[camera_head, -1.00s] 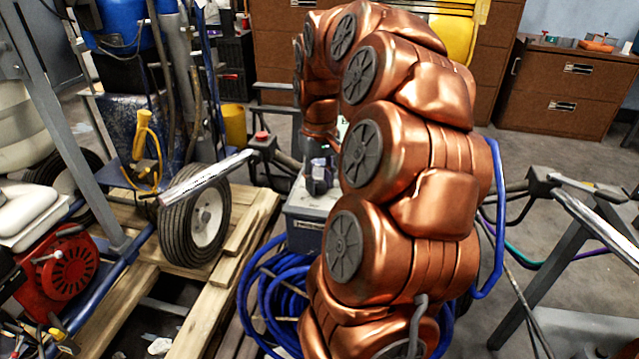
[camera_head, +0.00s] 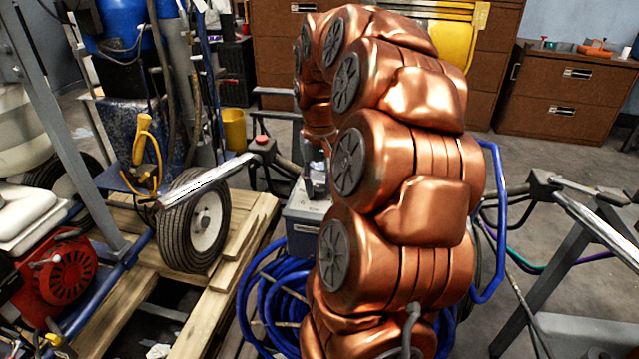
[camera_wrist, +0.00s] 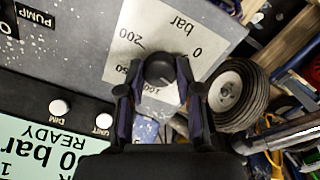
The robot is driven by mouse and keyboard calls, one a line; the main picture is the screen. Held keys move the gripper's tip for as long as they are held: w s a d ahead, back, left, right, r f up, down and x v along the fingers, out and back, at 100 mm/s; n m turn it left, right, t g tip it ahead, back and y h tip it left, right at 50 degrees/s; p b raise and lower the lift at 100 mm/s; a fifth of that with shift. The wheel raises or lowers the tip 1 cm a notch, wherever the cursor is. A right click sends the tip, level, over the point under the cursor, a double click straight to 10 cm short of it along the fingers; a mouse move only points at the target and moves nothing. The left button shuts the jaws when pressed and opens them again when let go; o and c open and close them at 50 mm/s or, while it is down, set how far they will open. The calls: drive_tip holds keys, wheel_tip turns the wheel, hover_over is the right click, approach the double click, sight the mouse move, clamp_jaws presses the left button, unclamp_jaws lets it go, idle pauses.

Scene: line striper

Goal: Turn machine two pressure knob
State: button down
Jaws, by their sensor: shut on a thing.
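The grey control panel (camera_wrist: 60,75) carries the plate, two white buttons (camera_wrist: 60,108) and a green display (camera_wrist: 35,150) reading "0 bar READY". In the head view, my copper arm hides the knob and most of the gripper; the grey control box (camera_head: 303,222) shows beside the arm.
A wheel (camera_head: 195,222) stands on a wooden pallet (camera_head: 240,240) to the left, with a metal handlebar (camera_head: 205,180) above it. Coiled blue hose (camera_head: 268,300) lies below the box. Another metal frame (camera_head: 590,215) stands at right. Brown cabinets (camera_head: 565,95) are behind.

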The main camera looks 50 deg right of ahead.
sight(319, 187)
drive_tip(key=c, duration=0.8)
unclamp_jaws()
drive_tip(key=shift+o, duration=0.2)
wheel_tip(319, 187, up, 12)
idle(0.5)
